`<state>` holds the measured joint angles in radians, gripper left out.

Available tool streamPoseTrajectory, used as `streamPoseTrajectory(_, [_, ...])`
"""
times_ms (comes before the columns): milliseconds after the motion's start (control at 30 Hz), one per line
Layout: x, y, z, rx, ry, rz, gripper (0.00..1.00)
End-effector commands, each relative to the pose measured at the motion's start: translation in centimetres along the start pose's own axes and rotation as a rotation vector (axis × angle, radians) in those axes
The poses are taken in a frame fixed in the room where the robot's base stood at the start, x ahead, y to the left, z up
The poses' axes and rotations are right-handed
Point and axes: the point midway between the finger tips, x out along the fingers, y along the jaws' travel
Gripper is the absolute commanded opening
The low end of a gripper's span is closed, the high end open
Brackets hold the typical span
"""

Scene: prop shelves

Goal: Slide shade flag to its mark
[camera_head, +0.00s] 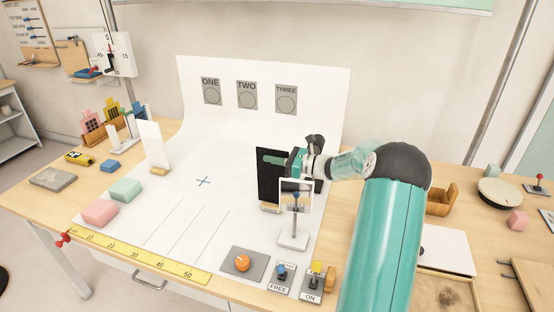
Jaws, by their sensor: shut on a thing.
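The shade flag is an upright black panel (269,173) on a small wooden foot, standing on the right side of the white backdrop sheet (235,150). My gripper (297,161) is at its upper right part and is shut on it; the fingertips are small and partly hidden by my wrist. A small white-framed stand (293,240) with a blue-tipped piece overlaps the panel's right lower part. Several thin slanted lines (180,228) are drawn on the sheet nearer the front. I cannot tell which is the flag's mark.
A white panel (152,146) stands at left, near pink (100,212) and green (125,189) blocks. A yellow ruler (140,257) runs along the front edge. An orange knob (242,263) and two switches (282,275) sit at front. The middle of the sheet is clear.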

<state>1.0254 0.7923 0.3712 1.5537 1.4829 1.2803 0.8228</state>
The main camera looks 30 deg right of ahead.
Motion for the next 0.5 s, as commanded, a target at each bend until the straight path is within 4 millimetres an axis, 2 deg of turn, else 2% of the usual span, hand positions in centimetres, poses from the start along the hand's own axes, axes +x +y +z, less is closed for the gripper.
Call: streamPoseTrajectory(500, [2.4, 0.0, 0.0, 0.0, -0.001, 0.001, 0.0])
